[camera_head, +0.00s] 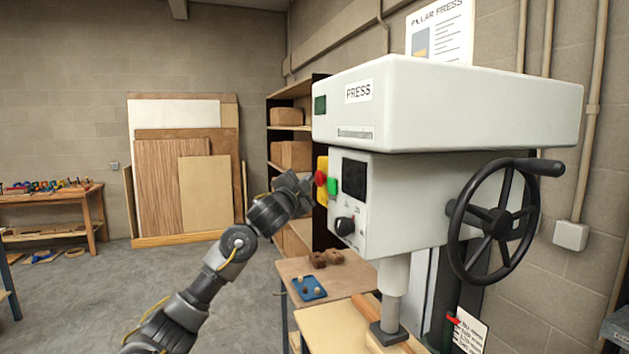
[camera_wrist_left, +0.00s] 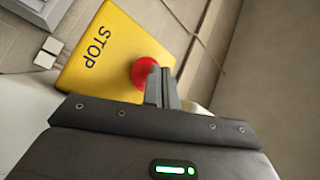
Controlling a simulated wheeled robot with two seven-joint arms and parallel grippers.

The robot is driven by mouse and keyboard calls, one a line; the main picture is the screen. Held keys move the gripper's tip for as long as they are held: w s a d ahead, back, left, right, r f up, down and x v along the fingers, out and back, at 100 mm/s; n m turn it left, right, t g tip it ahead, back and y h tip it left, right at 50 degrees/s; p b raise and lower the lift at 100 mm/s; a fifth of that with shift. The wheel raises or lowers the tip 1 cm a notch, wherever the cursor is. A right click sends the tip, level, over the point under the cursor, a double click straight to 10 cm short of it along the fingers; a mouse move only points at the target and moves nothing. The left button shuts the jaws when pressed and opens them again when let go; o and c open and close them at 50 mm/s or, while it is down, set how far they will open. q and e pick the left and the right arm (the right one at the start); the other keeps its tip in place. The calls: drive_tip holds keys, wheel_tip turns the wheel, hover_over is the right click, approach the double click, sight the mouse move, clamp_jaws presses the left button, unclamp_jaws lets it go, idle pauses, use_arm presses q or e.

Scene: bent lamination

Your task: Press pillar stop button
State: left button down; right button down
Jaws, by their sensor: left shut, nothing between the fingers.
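The stop button is a round red knob (camera_head: 320,178) on a yellow plate (camera_head: 323,164) at the left side of the press's control box. In the left wrist view the red button (camera_wrist_left: 143,72) stands out from the yellow plate (camera_wrist_left: 98,58) marked STOP. My left gripper (camera_head: 308,183) is shut and empty, just left of the button in the head view. In the left wrist view its closed fingertips (camera_wrist_left: 161,74) overlap the button's right edge. I cannot tell if they touch it. My right gripper is not in view.
The white press (camera_head: 400,110) fills the right, with a green button (camera_head: 333,187), a black knob (camera_head: 344,226) and a black handwheel (camera_head: 500,218). Below is a wooden table (camera_head: 345,281) with a blue tray (camera_head: 309,288). Shelves (camera_head: 290,130) stand behind my arm.

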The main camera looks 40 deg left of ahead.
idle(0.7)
use_arm(q)
drive_tip(key=shift+s+a, duration=0.4)
drive_tip(key=shift+s, duration=0.25)
drive_tip(key=shift+s+a+p, duration=0.15)
drive_tip(key=shift+s+a, duration=0.55)
drive_tip(key=shift+s, duration=0.35)
drive_tip(key=shift+s+a+p, duration=0.15)
drive_tip(key=shift+s+a, duration=0.55)
drive_tip(key=shift+s, duration=0.3)
